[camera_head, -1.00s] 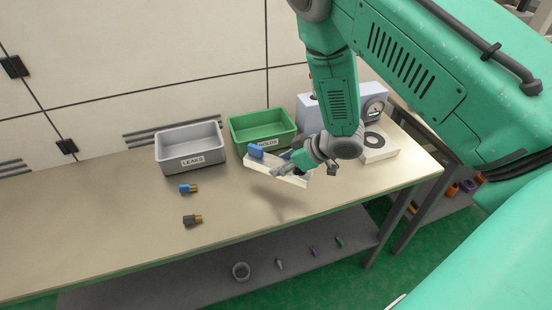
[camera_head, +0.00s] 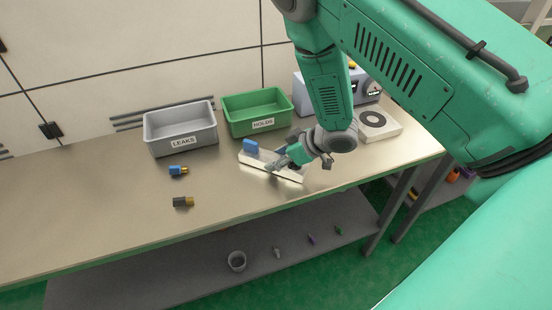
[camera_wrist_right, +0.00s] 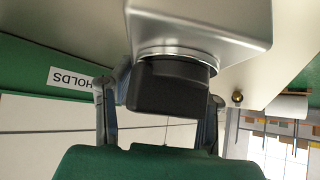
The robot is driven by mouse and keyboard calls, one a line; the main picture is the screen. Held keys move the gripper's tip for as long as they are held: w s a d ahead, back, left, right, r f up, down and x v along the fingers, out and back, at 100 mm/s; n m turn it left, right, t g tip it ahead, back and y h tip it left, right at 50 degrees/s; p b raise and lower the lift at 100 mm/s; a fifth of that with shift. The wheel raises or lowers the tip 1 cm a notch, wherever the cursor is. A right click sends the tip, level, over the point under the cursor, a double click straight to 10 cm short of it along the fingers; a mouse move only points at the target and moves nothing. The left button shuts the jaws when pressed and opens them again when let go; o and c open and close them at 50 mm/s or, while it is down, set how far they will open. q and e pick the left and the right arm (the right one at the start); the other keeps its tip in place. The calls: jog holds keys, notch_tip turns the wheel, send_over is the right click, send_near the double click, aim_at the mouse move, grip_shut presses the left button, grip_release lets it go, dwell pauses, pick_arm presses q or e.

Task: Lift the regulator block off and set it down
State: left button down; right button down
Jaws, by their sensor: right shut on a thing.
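The regulator block (camera_head: 254,161) is a pale, long block with a blue part on its left end. It is in front of the green bin in the head view, low over or on the bench; I cannot tell if it touches. My right gripper (camera_head: 284,164) is at its top, shut on it. In the right wrist view the fingers (camera_wrist_right: 162,115) stand either side of a black knob (camera_wrist_right: 175,88), with a silver collar joining it to the block's pale body (camera_wrist_right: 200,25). My left gripper is not in view.
A green HOLDS bin (camera_head: 240,125) and a grey LEAKS bin (camera_head: 160,148) stand behind. A blue fitting (camera_head: 177,170) and a dark fitting (camera_head: 182,202) lie to the left. A white ring-topped plate (camera_head: 390,131) and grey gauge box (camera_head: 367,90) are at right. The bench's front left is clear.

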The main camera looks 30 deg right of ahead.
jog(key=c, duration=0.8)
grip_release()
jog(key=shift+o, duration=0.2)
jog(key=v, duration=1.2)
